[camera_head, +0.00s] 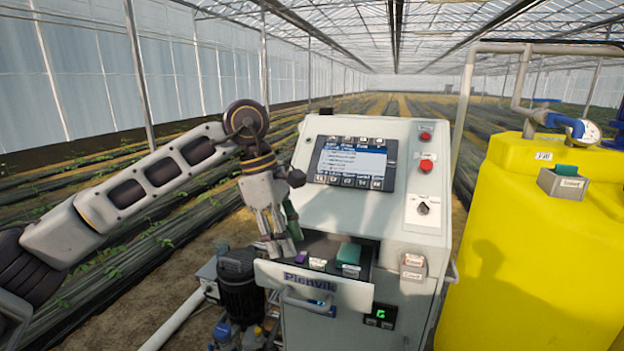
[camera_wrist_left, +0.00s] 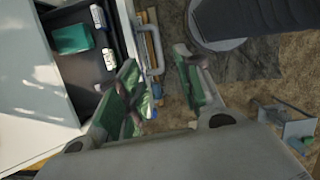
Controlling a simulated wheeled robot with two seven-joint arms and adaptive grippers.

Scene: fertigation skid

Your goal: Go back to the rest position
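My left gripper (camera_head: 282,240) hangs fingers down at the left end of an open drawer (camera_head: 325,292) in the pale control cabinet (camera_head: 335,135). In the left wrist view the two green-padded fingers of the left gripper (camera_wrist_left: 157,78) stand apart, with the drawer's edge and handle showing past them. I see nothing clearly held between them. A green block (camera_head: 349,253) lies in the drawer; it also shows in the left wrist view (camera_wrist_left: 71,39). My right gripper is in neither view.
A dark motor (camera_head: 240,285) stands beside the cabinet, below and left of my left gripper. A yellow tank (camera_head: 530,240) with pipework stands at the right. The cabinet front bears a screen (camera_head: 352,162) and red buttons (camera_head: 426,165). Crop rows lie open at the left.

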